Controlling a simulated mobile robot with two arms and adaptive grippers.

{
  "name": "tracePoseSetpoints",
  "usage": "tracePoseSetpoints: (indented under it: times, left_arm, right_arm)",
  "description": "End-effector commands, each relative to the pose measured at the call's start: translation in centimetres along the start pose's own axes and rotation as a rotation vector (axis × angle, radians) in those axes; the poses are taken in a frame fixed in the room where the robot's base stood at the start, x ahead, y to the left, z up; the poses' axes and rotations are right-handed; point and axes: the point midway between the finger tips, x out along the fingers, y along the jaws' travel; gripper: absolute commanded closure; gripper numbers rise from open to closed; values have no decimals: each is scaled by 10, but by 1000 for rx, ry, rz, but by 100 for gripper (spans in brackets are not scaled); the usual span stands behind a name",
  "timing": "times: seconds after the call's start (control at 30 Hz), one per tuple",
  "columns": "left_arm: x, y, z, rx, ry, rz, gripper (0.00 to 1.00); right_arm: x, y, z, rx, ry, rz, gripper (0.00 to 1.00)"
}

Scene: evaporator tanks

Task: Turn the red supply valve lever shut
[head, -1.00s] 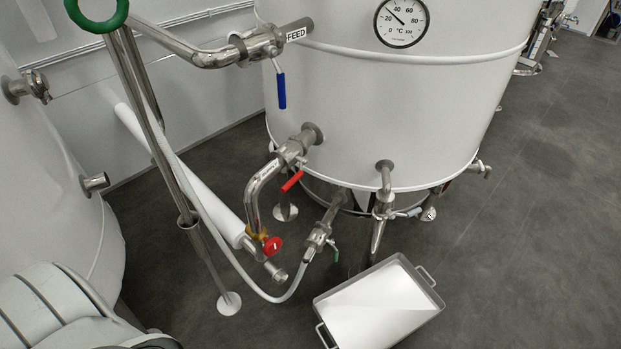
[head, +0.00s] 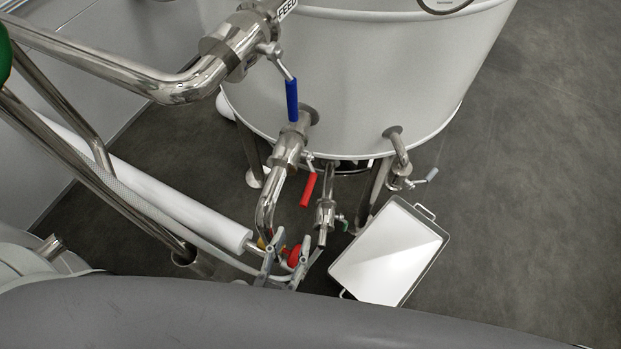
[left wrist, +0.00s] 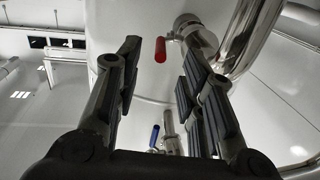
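The red supply valve lever (head: 308,190) hangs slanted down from a steel valve (head: 290,147) on the white tank's side. My left gripper (head: 290,246) is below and slightly left of the lever, open and empty, its fingers partly covering a red round knob (head: 294,256). In the left wrist view, the open fingers (left wrist: 159,55) frame the red lever (left wrist: 161,49), which shows beyond their tips, apart from them. My right gripper is not in view.
A blue lever (head: 292,99) hangs from the feed pipe valve above. A tray (head: 394,255) stands on the floor at right. White and steel pipes (head: 170,206) run at left. Open floor (head: 540,200) lies to the right.

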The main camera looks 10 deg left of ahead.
Motion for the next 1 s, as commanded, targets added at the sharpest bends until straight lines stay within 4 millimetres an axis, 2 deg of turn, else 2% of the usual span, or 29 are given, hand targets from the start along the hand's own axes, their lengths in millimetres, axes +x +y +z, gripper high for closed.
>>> tracePoseSetpoints:
  times: [0.1, 0.23, 0.7, 1.0]
  left_arm:
    - [2, -3, -14, -2, 27, -17, 64]
    - [14, -4, -17, -2, 32, -19, 64]
    - [90, -5, -18, -1, 29, -18, 64]
    - [108, -5, -17, -3, 27, -17, 64]
  right_arm:
    - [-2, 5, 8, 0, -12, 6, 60]
    - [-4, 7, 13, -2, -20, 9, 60]
    - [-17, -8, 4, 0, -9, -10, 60]
    - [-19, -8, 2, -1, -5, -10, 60]
